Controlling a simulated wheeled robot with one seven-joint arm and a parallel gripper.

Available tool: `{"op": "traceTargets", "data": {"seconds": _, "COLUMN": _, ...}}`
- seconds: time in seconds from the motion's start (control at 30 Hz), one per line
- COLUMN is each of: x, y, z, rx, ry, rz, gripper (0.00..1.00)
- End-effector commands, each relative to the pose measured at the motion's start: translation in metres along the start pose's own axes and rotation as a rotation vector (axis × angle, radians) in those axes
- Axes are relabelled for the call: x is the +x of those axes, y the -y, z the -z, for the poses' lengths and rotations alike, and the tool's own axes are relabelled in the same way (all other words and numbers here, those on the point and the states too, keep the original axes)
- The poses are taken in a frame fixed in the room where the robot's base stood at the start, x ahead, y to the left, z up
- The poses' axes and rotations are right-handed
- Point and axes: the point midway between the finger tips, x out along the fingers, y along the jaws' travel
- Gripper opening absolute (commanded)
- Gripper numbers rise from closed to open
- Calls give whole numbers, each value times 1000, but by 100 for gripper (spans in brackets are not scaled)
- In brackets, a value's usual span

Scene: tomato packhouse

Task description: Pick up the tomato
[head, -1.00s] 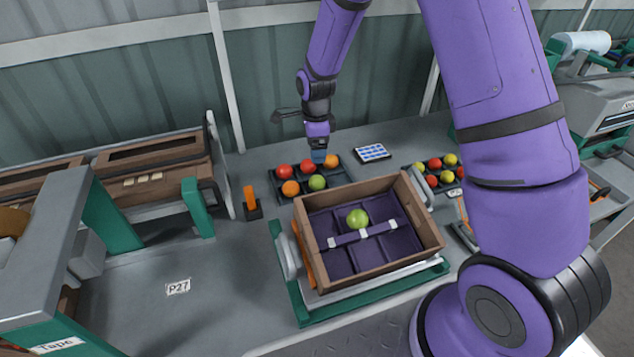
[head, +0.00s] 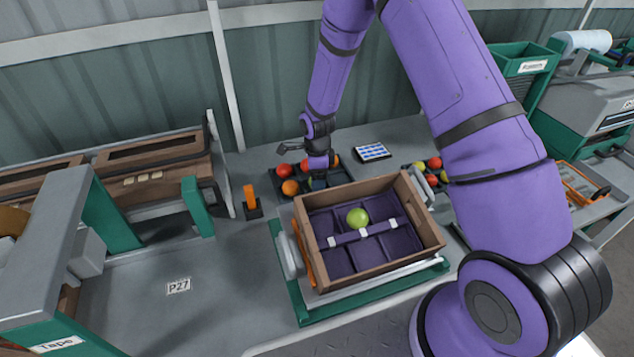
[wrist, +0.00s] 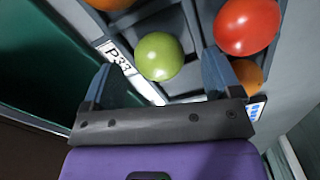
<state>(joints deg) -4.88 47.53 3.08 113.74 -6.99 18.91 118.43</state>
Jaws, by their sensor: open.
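In the wrist view a green tomato (wrist: 159,57) sits in a pocket of a dark tray, between and beyond my fingertips. My gripper (wrist: 158,72) is open, with one blue finger on each side of that tomato; I cannot tell if either touches it. In the head view my gripper (head: 318,182) is low over the dark tray (head: 340,181) and hides the green tomato there. A red tomato (wrist: 247,25) and an orange one (wrist: 248,75) are close to the right finger. Another green tomato (head: 357,217) lies in the wooden crate (head: 375,266).
An orange-handled item (head: 250,199) stands left of the tray. A blue-and-white pad (head: 372,152) lies behind right. Another tomato tray is farther right. The bench at left front is clear.

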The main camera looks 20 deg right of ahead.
Motion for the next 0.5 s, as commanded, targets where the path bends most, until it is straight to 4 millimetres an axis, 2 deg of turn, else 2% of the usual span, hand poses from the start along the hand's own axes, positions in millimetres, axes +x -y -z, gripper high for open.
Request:
{"op": "traceTargets", "data": {"seconds": 0.13, "x": 16, "y": 0, "z": -1, "rx": -1, "ry": 0, "rz": -1, "gripper": 84}}
{"op": "traceTargets", "data": {"seconds": 0.43, "x": 20, "y": 0, "z": -1, "rx": -1, "ry": 0, "rz": 0, "gripper": 84}}
{"op": "traceTargets", "data": {"seconds": 0.47, "x": 20, "y": 0, "z": -1, "rx": -1, "ry": 0, "rz": 0, "gripper": 79}}
{"op": "traceTargets", "data": {"seconds": 0.5, "x": 20, "y": 0, "z": -1, "rx": -1, "ry": 0, "rz": 0, "gripper": 70}}
